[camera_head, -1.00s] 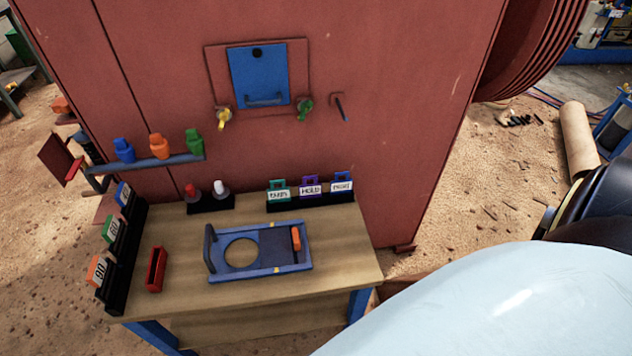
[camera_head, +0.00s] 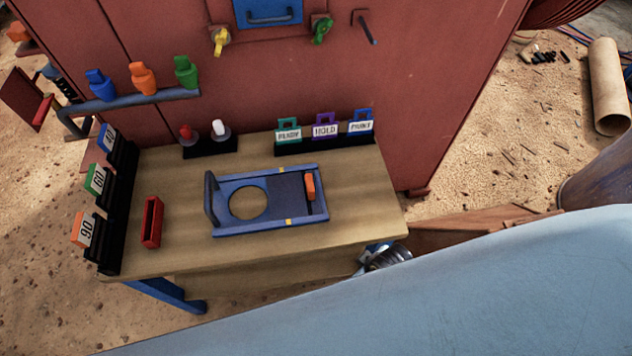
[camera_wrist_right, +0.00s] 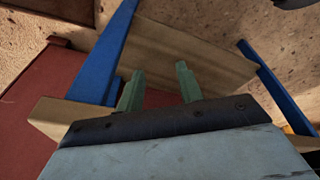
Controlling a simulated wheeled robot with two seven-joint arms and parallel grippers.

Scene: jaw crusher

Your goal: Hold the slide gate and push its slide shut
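The slide gate (camera_head: 268,200) lies flat on the wooden bench in the head view. It has a blue frame with a dark upright handle at its left end. Its round hole is uncovered and shows the bench top. The dark slide (camera_head: 290,193) sits in the right part of the frame, with an orange grip (camera_head: 310,187) near the right end. My right gripper (camera_wrist_right: 159,82) shows in the right wrist view with two green fingers apart and nothing between them; it is away from the slide gate. My left gripper is not in view.
The bench (camera_head: 350,215) has blue legs. On it are a red tray (camera_head: 152,222), number cards at left, red and white knobs, and tags (camera_head: 325,130) at the back. A red machine wall (camera_head: 430,90) stands behind. My pale arm covers the lower right.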

